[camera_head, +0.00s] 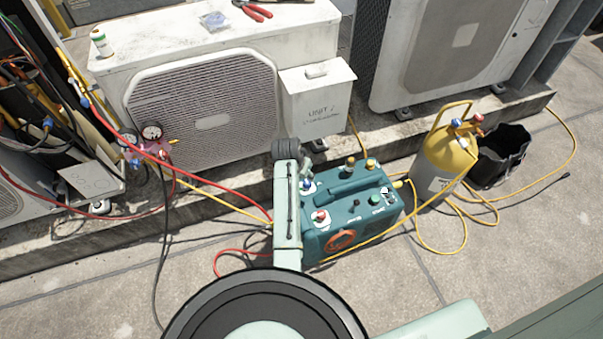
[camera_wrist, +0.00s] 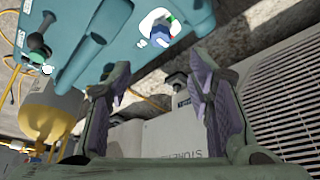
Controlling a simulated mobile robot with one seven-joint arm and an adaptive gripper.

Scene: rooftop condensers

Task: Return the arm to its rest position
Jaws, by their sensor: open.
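My gripper (camera_wrist: 158,75) shows in the wrist view with its two fingers spread apart and nothing between them. The wrist view looks upside down, with the teal recovery machine (camera_wrist: 75,30) beyond the fingers at the top. In the head view my pale green arm (camera_head: 288,215) reaches up from the bottom centre, in front of the teal machine (camera_head: 350,215) and partly covering its left side. I cannot make out the gripper's fingers in the head view. Whether the arm touches the machine cannot be told.
A yellow cylinder (camera_head: 445,160) and a black bucket (camera_head: 501,155) stand right of the machine. Yellow hoses (camera_head: 465,235) and a red hose (camera_head: 215,195) run around it. Condenser units (camera_head: 205,105) stand behind on a concrete curb. Red-handled pliers (camera_head: 252,12) lie on one unit.

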